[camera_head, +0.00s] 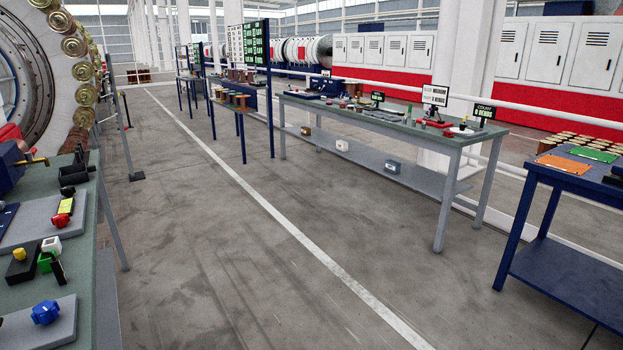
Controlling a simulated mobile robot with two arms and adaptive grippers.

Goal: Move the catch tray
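I cannot tell which thing in view is the catch tray. Flat orange (562,163) and green (593,155) sheet-like pieces lie on the blue table at the right. A flat dark item (303,95) lies at the far end of the long bench, too small to make out. Neither of my grippers is in view.
A workbench (84,235) at the left holds small coloured parts and a blue knob (46,312) on a grey plate. A large spool wheel (40,75) rises behind it. The long bench (400,122) and blue table (540,172) stand right. The floor (230,230) between is clear.

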